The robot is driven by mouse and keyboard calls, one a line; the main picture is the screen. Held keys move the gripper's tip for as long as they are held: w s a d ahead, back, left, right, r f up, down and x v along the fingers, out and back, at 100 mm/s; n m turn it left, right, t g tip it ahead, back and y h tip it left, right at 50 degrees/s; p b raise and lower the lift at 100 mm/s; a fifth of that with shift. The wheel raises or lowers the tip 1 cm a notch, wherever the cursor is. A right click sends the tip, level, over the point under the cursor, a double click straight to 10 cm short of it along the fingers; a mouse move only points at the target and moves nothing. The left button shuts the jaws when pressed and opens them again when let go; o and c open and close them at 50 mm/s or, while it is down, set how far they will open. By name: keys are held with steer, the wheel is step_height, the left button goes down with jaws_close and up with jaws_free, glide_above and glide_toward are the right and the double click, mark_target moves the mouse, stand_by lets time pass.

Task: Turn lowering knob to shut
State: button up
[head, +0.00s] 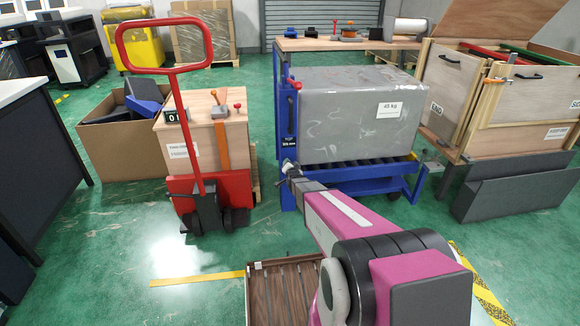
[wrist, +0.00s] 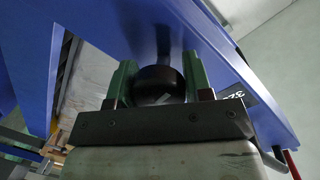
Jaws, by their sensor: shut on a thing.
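In the wrist view, a dark round knob (wrist: 160,84) sits in front of a blue post (wrist: 215,60). My gripper (wrist: 158,75) is shut on it, with one green finger on each side. In the head view, my gripper (head: 288,168) is low at the left post of the blue lift cart (head: 372,183), below a dark panel with a red top. The knob is too small and covered to make out there, and its turn angle cannot be told.
The cart carries a grey wrapped box (head: 340,130) marked 45 kg. A red pallet truck (head: 211,192) with a tall handle stands to the left. Wooden crates (head: 462,95) stand at the right. A slatted tray (head: 256,296) lies on the floor in front.

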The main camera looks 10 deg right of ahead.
steer(key=shift+m, duration=0.5)
steer(key=o, duration=0.9)
steer(key=shift+s, duration=0.1)
steer(key=s, duration=0.3)
steer(key=s+r, duration=0.1)
steer(key=s, duration=0.6)
steer(key=shift+s+r, duration=0.25)
steer(key=shift+s, duration=0.05)
